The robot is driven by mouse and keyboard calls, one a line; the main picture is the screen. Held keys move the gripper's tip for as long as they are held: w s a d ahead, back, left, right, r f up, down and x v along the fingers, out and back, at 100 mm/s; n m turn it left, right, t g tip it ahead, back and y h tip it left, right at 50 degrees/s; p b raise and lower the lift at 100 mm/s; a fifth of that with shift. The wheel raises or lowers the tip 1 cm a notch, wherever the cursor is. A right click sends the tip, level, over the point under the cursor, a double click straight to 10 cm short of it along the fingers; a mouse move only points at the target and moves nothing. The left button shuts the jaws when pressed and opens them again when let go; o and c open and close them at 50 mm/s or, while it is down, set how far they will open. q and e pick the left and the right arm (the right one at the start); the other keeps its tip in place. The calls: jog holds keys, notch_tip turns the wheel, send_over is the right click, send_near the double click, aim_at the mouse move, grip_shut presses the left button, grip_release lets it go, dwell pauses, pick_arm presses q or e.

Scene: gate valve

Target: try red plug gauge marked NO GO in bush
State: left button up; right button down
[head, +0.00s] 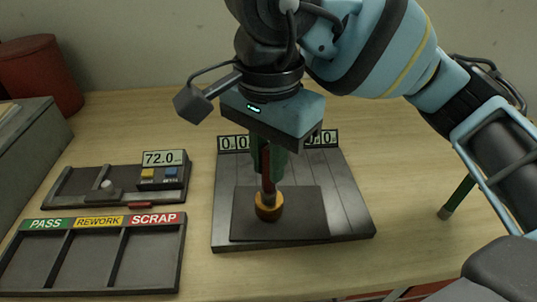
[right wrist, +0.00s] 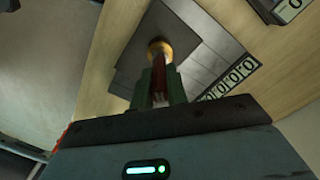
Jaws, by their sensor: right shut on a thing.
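The red plug gauge (head: 266,165) is upright in the jaws of my right gripper (head: 268,168), which is shut on it. The gauge's lower metal end meets the top of the brass-coloured bush (head: 268,212), which stands on the dark plate. I cannot tell whether the end is inside the bush or only at its mouth. In the right wrist view, the red gauge (right wrist: 160,85) shows between the green fingers, with the bush (right wrist: 159,48) beyond its end. The NO GO marking is not legible. My left gripper is not in view.
A dark plate (head: 312,222) lies on a slatted grey base (head: 345,200) with number displays behind, partly covered by my gripper. At left are a gauge unit reading 72.0 (head: 163,158) and a PASS/REWORK/SCRAP tray (head: 97,255).

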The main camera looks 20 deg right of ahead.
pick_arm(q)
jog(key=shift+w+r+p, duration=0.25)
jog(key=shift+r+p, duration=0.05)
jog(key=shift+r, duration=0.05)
pick_arm(e)
jog(key=shift+r, duration=0.45)
dwell(0.4)
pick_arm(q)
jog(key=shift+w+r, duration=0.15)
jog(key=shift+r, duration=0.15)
pick_arm(e)
jog(key=shift+r, duration=0.35)
pick_arm(q)
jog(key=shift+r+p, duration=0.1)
jog(key=shift+p, duration=0.2)
pick_arm(e)
jog(key=shift+r, duration=0.1)
